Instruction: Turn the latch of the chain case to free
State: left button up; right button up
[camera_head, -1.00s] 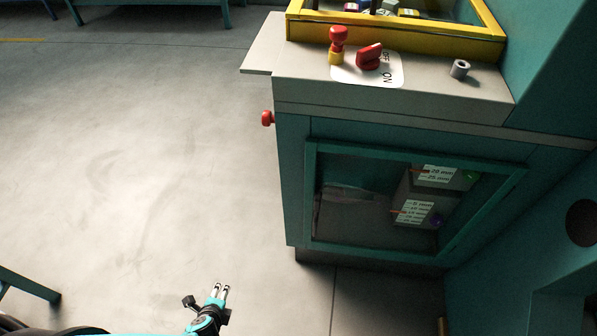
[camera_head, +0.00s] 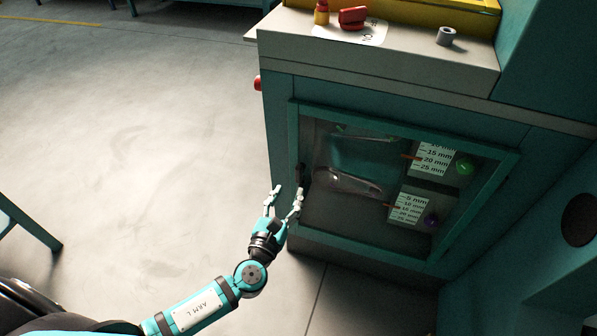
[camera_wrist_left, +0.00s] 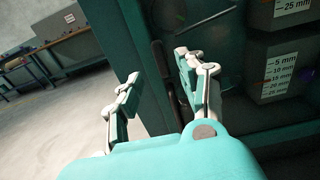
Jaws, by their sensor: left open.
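The chain case is the teal cabinet front with a framed clear window (camera_head: 395,122); grey loops show inside it. A dark upright bar (camera_head: 299,174), which looks like the latch, sits at the left side of the window frame. In the left wrist view the dark bar (camera_wrist_left: 160,62) stands upright between the two fingers as seen, beyond or level with their tips; I cannot tell if they touch it. My left gripper (camera_head: 286,194) is open and empty at the lower left of the window; it also shows in the left wrist view (camera_wrist_left: 157,66). My right gripper is not in view.
Two grey boxes with millimetre scales (camera_head: 433,160) are behind the window. A red switch (camera_head: 352,18), a red and yellow knob (camera_head: 321,14) and a grey ring (camera_head: 446,36) are on the top. A red knob (camera_head: 257,84) sticks out at the left side.

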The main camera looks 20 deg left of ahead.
aim_at(297, 175)
pick_arm(q)
jog(key=w, duration=0.7)
jog(key=shift+w+d, duration=0.15)
jog(key=shift+w, duration=0.65)
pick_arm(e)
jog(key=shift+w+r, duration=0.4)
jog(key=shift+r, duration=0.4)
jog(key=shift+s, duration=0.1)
pick_arm(q)
grip_shut()
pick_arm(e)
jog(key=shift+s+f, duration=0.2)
